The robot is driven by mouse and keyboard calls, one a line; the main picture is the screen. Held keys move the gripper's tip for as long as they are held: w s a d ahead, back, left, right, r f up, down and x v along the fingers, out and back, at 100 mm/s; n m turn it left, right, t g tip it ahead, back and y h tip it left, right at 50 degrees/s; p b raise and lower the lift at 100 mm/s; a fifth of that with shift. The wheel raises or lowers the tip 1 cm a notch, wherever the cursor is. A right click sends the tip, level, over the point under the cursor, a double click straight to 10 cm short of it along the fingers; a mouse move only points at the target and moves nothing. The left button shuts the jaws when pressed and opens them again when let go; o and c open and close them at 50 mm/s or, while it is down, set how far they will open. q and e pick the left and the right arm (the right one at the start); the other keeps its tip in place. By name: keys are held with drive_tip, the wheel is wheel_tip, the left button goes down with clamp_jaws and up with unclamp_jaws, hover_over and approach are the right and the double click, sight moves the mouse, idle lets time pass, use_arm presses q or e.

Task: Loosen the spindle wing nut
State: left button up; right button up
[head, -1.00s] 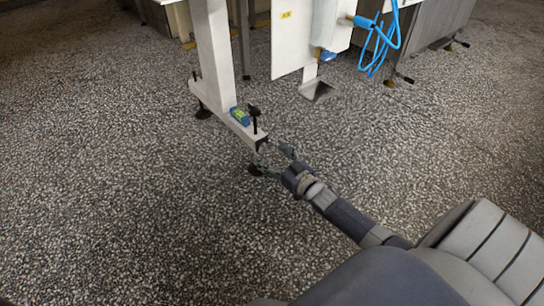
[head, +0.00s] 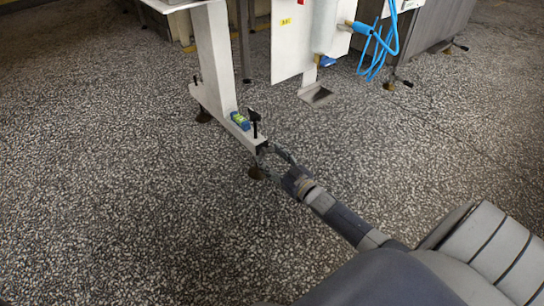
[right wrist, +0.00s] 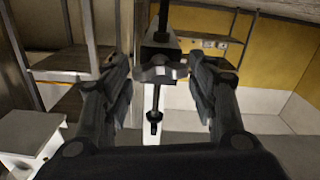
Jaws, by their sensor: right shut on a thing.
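The spindle wing nut (right wrist: 162,69) is a grey, winged piece in the middle of the right wrist view. It sits on a dark upright spindle (right wrist: 155,105) at the end of a white beam. In the head view the spindle's black top handle (head: 254,117) stands above the beam end (head: 250,138); the wing nut is too small to make out there. My left gripper is not in view.
A small blue and green block (head: 240,120) lies on the beam near the spindle. A white column (head: 213,55) rises from the beam. A white panel (head: 297,40) and blue hoses (head: 376,50) are behind. The speckled floor (head: 120,220) is clear at left and front.

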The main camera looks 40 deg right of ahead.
drive_tip(key=n+p, duration=0.2)
drive_tip(key=n, duration=0.2)
drive_tip(key=shift+r+n, duration=0.1)
drive_tip(key=shift+n, duration=0.2)
drive_tip(key=n, duration=0.4)
drive_tip(key=shift+n+p, duration=0.3)
drive_tip(key=shift+p, duration=0.1)
drive_tip(key=n, duration=0.3)
drive_tip(key=shift+f+n, duration=0.2)
drive_tip(key=shift+n, duration=1.7)
drive_tip(key=shift+a+n, duration=0.1)
drive_tip(key=shift+n, duration=0.2)
drive_tip(key=o, duration=1.1)
drive_tip(key=shift+c, duration=0.2)
